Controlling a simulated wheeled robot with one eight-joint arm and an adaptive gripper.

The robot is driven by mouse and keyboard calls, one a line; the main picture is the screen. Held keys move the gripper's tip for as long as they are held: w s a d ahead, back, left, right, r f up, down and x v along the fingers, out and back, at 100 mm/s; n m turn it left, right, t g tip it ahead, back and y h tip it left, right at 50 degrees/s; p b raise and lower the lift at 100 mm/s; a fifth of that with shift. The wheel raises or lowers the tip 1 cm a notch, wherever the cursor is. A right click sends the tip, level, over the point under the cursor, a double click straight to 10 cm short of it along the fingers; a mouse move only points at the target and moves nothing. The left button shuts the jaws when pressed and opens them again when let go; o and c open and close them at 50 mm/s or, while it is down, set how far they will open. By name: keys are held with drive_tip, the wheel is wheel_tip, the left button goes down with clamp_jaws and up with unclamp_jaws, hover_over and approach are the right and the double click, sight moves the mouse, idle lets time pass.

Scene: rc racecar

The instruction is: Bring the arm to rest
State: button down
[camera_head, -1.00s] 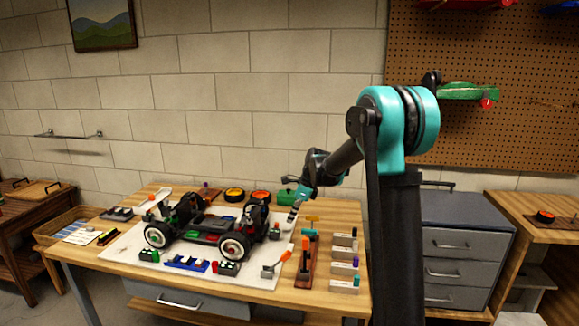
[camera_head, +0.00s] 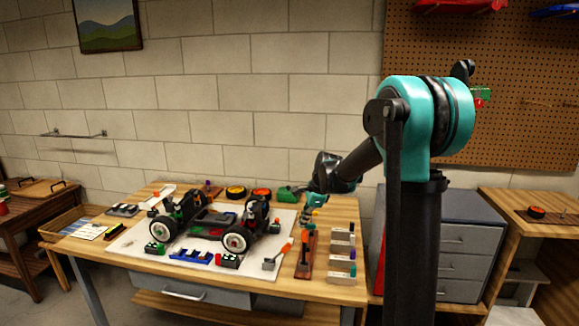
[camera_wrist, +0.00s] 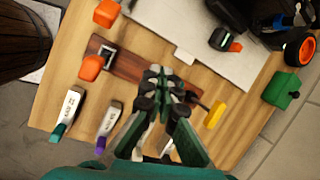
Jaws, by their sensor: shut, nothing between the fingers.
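My gripper (camera_wrist: 168,82) is shut and empty in the wrist view. It hangs above the workbench (camera_head: 345,208), over the brown tool holder (camera_wrist: 129,66) at the bench's right side. In the head view my gripper (camera_head: 309,214) is small and partly lost against the tools behind it. My teal and black arm reaches down and left from the right of the picture. The RC car (camera_head: 208,222) stands on the white mat (camera_head: 128,243) to the left of my gripper, apart from it.
Orange-handled tools (camera_wrist: 92,68), a yellow-handled tool (camera_wrist: 215,114) and several labelled blocks (camera_wrist: 108,118) lie close around my gripper. A green box (camera_wrist: 281,90) sits near the bench's back edge. A grey drawer cabinet (camera_head: 465,238) stands right of the bench.

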drive_tip(key=s+d+f+n+t+h, duration=0.1)
drive_tip(key=s+d+n+t+h, duration=0.35)
drive_tip(key=s+d+n, duration=1.15)
drive_tip(key=s+a+f+g, duration=0.1)
drive_tip(key=s+f, duration=0.2)
drive_tip(key=s, duration=0.4)
drive_tip(key=s+f+g, duration=0.1)
drive_tip(key=s+f, duration=0.3)
drive_tip(key=s, duration=0.3)
drive_tip(key=shift+a+f+y, duration=0.3)
drive_tip(key=shift+a+y, duration=0.05)
drive_tip(key=shift+y, duration=0.1)
drive_tip(key=shift+g, duration=0.25)
